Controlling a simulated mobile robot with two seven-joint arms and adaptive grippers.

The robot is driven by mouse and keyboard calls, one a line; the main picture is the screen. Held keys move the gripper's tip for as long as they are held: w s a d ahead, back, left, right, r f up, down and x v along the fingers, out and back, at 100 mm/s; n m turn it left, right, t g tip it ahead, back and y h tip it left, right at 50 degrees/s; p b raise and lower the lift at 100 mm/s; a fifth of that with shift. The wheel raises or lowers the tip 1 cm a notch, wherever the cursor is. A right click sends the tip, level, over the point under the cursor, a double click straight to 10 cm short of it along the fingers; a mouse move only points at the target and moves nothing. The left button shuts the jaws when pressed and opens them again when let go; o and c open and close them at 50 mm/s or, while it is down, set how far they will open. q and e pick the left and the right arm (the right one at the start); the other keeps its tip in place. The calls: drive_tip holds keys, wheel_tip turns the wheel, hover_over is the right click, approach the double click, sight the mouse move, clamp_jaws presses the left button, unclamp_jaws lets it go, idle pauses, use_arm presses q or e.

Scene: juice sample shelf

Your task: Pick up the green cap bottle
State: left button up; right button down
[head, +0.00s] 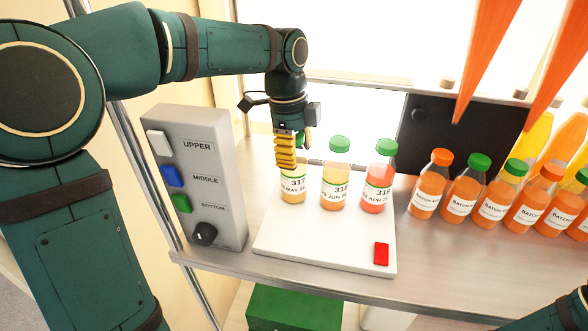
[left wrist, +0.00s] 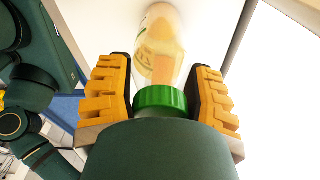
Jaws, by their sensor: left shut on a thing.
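My left gripper (head: 294,163) points down over the leftmost bottle (head: 294,190) on the white board (head: 318,239). It is shut on this bottle near its cap, and its yellow finger hides part of the bottle's top. In the left wrist view the green cap (left wrist: 160,98) sits between the two yellow fingers (left wrist: 162,80), with the pale yellow bottle body (left wrist: 163,45) beyond. A yellow bottle with a green cap (head: 336,180) and a red bottle with a green cap (head: 379,180) stand upright to the right. I cannot tell whether the held bottle touches the board.
A grey panel (head: 220,220) with UPPER, MIDDLE and BOTTOM buttons stands left of the board. A red button (head: 381,254) is on the board's front right. Several orange batch bottles (head: 431,185) line the shelf (head: 440,270) at right. A black panel (head: 440,135) is behind.

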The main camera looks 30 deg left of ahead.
sight(298, 135)
use_arm(q)
wheel_tip(298, 135, up, 7)
drive_tip(key=shift+p, duration=0.7)
drive_tip(key=s+d+b, duration=0.2)
drive_tip(key=s+d, duration=0.5)
drive_tip(key=s, duration=0.7)
drive_tip(key=s+d+b, duration=0.3)
drive_tip(key=s+d, duration=0.5)
drive_tip(key=s, duration=0.6)
drive_tip(key=shift+d+r, duration=0.2)
drive_tip(key=shift+r, duration=0.15)
drive_tip(key=shift+r+p, duration=1.1)
drive_tip(key=shift+r, duration=0.55)
